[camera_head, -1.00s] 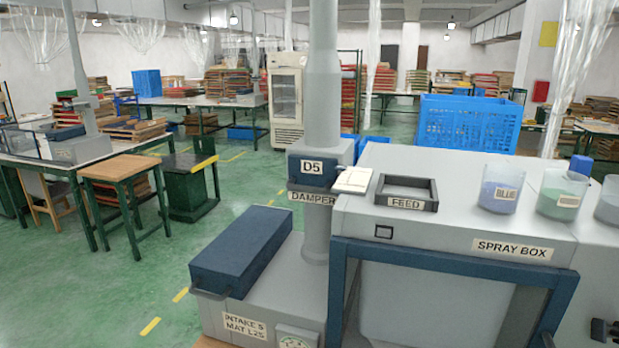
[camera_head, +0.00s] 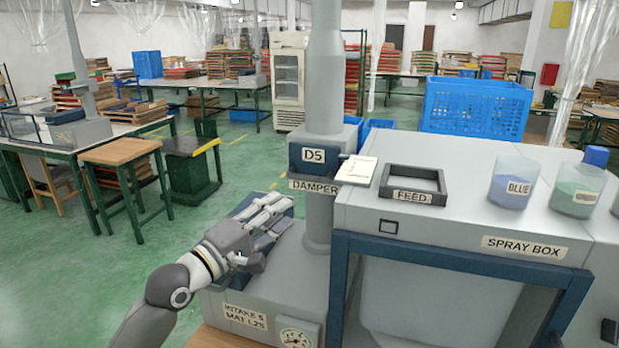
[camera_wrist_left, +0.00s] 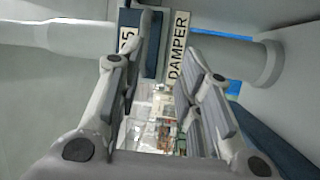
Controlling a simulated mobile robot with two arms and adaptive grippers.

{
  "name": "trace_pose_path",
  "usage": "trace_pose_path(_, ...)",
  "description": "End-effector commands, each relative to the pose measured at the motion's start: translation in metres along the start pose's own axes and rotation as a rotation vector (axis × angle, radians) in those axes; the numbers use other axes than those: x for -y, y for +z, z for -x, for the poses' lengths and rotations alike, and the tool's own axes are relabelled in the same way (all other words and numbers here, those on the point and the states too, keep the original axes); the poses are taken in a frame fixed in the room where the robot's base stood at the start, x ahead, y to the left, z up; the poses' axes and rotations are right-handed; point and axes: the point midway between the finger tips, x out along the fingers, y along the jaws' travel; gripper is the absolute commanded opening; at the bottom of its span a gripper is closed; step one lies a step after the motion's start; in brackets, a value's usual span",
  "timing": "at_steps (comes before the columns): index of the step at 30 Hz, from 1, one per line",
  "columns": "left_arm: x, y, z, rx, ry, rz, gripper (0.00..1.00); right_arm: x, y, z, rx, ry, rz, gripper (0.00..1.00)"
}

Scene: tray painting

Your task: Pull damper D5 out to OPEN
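Damper D5 (camera_head: 313,168) is a dark blue block on the grey vertical pipe, with a white D5 label and a DAMPER label (camera_head: 314,186) below it. In the left wrist view the D5 block (camera_wrist_left: 128,20) and the DAMPER label (camera_wrist_left: 178,50) show turned sideways, beyond and between the fingers. My left gripper (camera_head: 282,207) is below and left of the damper, above the blue-topped intake unit, apart from the damper. In the left wrist view its fingers (camera_wrist_left: 155,70) are spread with nothing between them. My right gripper is not in view.
The grey spray box (camera_head: 455,212) stands right of the pipe (camera_head: 325,80), with a FEED frame (camera_head: 412,182), a blue jar (camera_head: 512,183) and a green jar (camera_head: 577,187) on top. A cream tag or card (camera_head: 357,169) sits beside the damper.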

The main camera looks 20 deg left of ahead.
Motion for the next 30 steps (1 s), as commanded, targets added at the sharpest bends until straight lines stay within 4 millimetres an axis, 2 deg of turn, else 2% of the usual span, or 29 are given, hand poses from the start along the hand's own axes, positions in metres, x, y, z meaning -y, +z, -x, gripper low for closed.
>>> trace_pose_path(3, -0.018, -0.006, -0.004, -0.001, 0.043, 0.046, 0.33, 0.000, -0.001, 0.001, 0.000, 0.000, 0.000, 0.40)
trace_pose_path(8, -0.022, -0.007, -0.021, 0.000, 0.047, 0.053, 0.33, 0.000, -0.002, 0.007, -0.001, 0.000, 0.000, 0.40)
trace_pose_path(15, -0.024, -0.006, -0.067, 0.000, 0.046, 0.051, 0.33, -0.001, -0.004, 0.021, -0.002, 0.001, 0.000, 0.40)
trace_pose_path(21, -0.023, -0.006, -0.096, 0.000, 0.044, 0.050, 0.33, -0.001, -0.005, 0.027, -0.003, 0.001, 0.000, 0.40)
trace_pose_path(30, -0.022, -0.006, -0.110, 0.000, 0.043, 0.047, 0.33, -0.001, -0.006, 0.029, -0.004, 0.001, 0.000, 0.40)
